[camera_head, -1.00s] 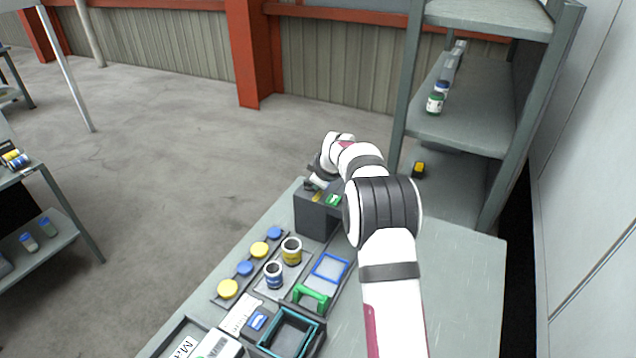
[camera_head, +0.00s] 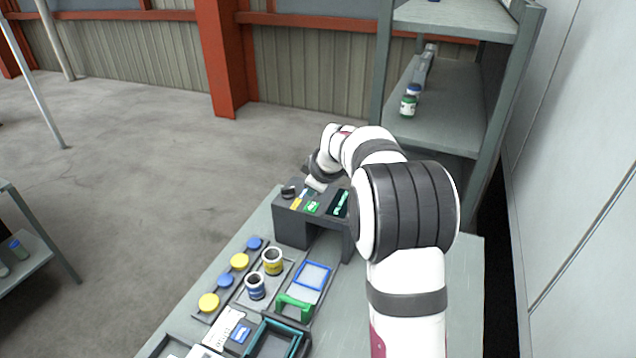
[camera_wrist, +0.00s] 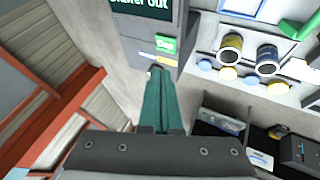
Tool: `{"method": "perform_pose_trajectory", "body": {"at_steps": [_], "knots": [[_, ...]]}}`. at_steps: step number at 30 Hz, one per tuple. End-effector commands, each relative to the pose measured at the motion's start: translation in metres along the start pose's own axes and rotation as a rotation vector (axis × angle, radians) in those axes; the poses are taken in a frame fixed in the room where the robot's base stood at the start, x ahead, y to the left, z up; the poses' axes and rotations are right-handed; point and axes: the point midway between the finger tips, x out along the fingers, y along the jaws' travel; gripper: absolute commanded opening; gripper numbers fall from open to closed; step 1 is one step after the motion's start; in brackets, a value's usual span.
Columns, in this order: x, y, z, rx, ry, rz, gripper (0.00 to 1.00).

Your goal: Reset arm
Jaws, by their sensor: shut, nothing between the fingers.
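My gripper (camera_wrist: 160,103) shows in the wrist view as two teal fingers close together, shut with nothing between them. They point toward the dark grey box, near its yellow and green labels. In the head view my white arm reaches up from the lower right and bends left, so its end is over or just behind the dark grey box (camera_head: 291,229). The fingertips are hard to make out there. The box also shows in the wrist view (camera_wrist: 150,14), with pale lettering on a dark green plate. I cannot tell whether the fingers touch it.
On the table (camera_head: 465,300) stand a yellow-banded can (camera_head: 272,262), a blue-banded can (camera_head: 256,287), several yellow and blue discs, a blue frame (camera_head: 313,277), a green handle (camera_head: 294,305) and a teal-rimmed tray (camera_head: 297,338). A grey shelf (camera_head: 440,125) rises behind the arm.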

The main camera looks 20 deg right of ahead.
Motion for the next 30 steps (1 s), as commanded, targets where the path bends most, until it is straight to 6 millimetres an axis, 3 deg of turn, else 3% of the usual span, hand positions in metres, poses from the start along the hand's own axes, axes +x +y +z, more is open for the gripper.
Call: {"method": "perform_pose_trajectory", "body": {"at_steps": [3, 11, 14, 17, 18, 21, 24, 27, 30], "knots": [[-0.019, 0.006, 0.004, 0.000, -0.001, 0.001, 0.00], [-0.033, 0.001, 0.004, 0.020, -0.004, -0.013, 0.00], [-0.066, -0.044, -0.001, 0.162, -0.028, -0.089, 0.00], [-0.123, -0.128, 0.009, 0.425, -0.121, -0.209, 0.00], [-0.145, -0.163, 0.019, 0.538, -0.178, -0.248, 0.00], [-0.193, -0.244, 0.057, 0.802, -0.338, -0.303, 0.00], [-0.225, -0.304, 0.098, 1.011, -0.490, -0.304, 0.00], [-0.243, -0.341, 0.129, 1.147, -0.597, -0.281, 0.00], [-0.249, -0.356, 0.143, 1.210, -0.646, -0.262, 0.00]]}}
